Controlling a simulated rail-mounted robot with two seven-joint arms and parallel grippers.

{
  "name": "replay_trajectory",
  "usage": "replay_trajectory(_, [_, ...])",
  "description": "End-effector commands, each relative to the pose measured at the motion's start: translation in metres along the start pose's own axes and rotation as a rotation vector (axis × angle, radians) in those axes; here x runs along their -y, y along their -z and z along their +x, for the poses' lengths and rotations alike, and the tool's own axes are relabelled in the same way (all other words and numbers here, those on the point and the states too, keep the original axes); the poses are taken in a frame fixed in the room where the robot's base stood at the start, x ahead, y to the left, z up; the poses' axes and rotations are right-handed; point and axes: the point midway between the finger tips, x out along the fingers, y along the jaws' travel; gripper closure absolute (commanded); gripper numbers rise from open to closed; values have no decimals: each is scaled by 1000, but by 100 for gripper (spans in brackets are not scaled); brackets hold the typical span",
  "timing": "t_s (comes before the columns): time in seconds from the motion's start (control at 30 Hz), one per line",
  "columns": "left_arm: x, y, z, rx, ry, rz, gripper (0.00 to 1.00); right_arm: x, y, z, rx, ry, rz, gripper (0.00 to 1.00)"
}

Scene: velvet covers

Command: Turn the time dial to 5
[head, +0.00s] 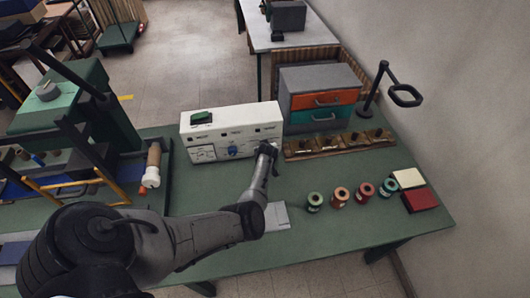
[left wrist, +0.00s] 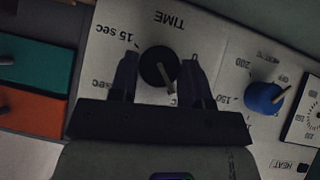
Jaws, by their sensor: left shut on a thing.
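The white control box (head: 225,115) stands on the green table in the head view. My left gripper (head: 268,149) reaches its right front face. In the left wrist view, the black time dial (left wrist: 158,64) sits below the upside-down word TIME, and my left gripper (left wrist: 160,72) is shut on it, one finger on each side. The dial's pale pointer (left wrist: 169,84) points down and slightly right in that picture. "15 sec" and a "0" mark are readable; other marks are partly hidden by the fingers. The dial is hidden in the head view. My right gripper is not in view.
A blue knob (left wrist: 264,97) is beside the time dial on the panel. A drawer unit (head: 320,98) with orange and teal drawers stands right of the box. Several thread spools (head: 339,197) stand on the table's right half. A wooden rack (head: 340,143) lies behind them.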

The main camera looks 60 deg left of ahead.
Motion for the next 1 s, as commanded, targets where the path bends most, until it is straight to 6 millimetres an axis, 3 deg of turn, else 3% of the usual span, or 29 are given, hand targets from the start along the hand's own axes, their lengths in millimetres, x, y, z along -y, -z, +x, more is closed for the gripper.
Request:
replay_trajectory(0.57, [0,-1,0,1,19,21,80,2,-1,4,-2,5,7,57])
replay_trajectory(0.6, [0,-1,0,1,19,21,53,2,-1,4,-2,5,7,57])
replay_trajectory(0.83, [0,0,0,1,19,20,31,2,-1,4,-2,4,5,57])
replay_trajectory(1.0, [0,0,0,0,19,20,31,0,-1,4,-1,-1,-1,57])
